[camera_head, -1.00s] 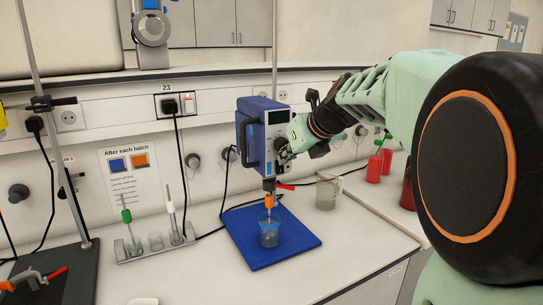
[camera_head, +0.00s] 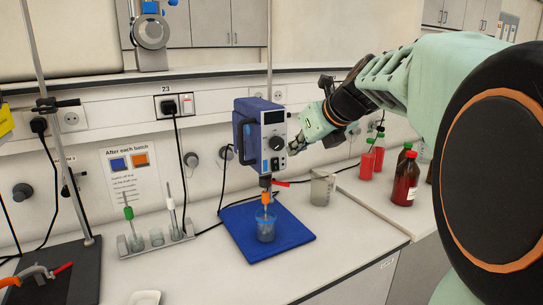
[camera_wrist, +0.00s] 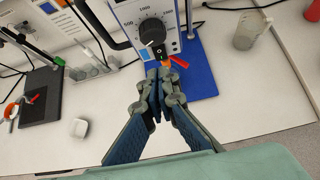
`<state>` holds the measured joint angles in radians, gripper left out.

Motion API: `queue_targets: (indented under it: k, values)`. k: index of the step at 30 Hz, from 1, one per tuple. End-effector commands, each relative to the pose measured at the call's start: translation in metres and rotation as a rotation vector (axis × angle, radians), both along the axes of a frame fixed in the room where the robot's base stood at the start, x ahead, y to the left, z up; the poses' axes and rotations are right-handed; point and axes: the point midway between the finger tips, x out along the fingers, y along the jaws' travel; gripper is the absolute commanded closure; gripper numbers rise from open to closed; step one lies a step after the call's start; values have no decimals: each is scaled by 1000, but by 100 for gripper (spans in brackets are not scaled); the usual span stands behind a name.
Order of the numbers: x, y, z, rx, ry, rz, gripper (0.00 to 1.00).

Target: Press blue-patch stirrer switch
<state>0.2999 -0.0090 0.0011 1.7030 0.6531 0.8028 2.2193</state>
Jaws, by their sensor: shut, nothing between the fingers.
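The blue overhead stirrer (camera_head: 247,135) stands over a blue mat, its pale front panel facing right. In the wrist view its panel shows a large black dial (camera_wrist: 153,30), with a small black rocker switch (camera_wrist: 160,50) below it and a light-blue patch (camera_wrist: 146,54) left of the switch. My gripper (camera_head: 291,150) is just right of the panel in the head view, apart from it as far as I can tell. In the wrist view my gripper (camera_wrist: 158,75) is shut and empty, its tips below the switch and patch. A beaker (camera_head: 265,228) stands under the stirrer.
The blue mat (camera_head: 295,236) lies on the white bench. A clear jug (camera_head: 323,188) and red bottles (camera_head: 405,180) stand to the right. A rack (camera_head: 150,247) with probes is at left. A sign (camera_head: 130,175) with blue and orange squares hangs behind.

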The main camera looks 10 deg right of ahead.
Motion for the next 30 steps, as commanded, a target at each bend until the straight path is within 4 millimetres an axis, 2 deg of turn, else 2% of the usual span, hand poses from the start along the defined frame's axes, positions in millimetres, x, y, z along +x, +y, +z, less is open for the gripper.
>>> queue_targets:
  k: [1, 6, 12, 23, 26, 30]
  values:
    - [-7, -2, 11, -1, -3, -1, 100]
    - [-24, -8, 31, 0, 0, -1, 100]
    - [-32, -10, 42, 0, 2, -1, 100]
    - [-33, -11, 42, 0, 2, 1, 100]
    - [-35, -16, 37, -10, 3, 10, 100]
    - [-42, -35, 17, -52, 1, 50, 100]
